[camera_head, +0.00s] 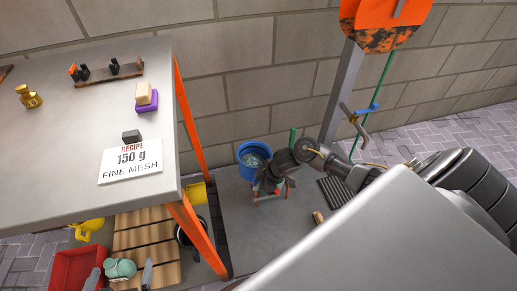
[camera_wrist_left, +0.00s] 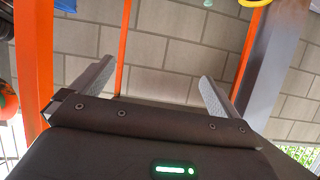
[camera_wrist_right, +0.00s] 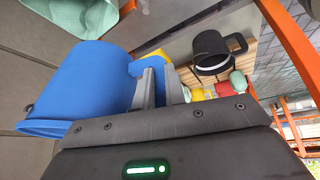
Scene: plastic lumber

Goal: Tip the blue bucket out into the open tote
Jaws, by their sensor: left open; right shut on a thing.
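The blue bucket (camera_head: 253,158) is in the head view, beside the wall, with its mouth up and pale grey-blue contents inside. It fills the left of the right wrist view (camera_wrist_right: 85,85). My right gripper (camera_head: 272,185) is shut on a blue part at the bucket's side, seen close in the right wrist view (camera_wrist_right: 160,88). My left gripper (camera_head: 120,277) is open at the lower left of the head view; its fingers are apart and empty in the left wrist view (camera_wrist_left: 158,90). A red open-topped bin (camera_head: 62,272) stands lower left; I cannot tell if it is the tote.
A grey table (camera_head: 75,130) with orange legs holds a recipe card (camera_head: 131,160). Below are a wooden slatted surface (camera_head: 146,232), a teal pot (camera_head: 120,268) and a black mug (camera_wrist_right: 212,52). A pale green object (camera_wrist_right: 90,12) is partly in view. An orange-headed post (camera_head: 343,90) stands right.

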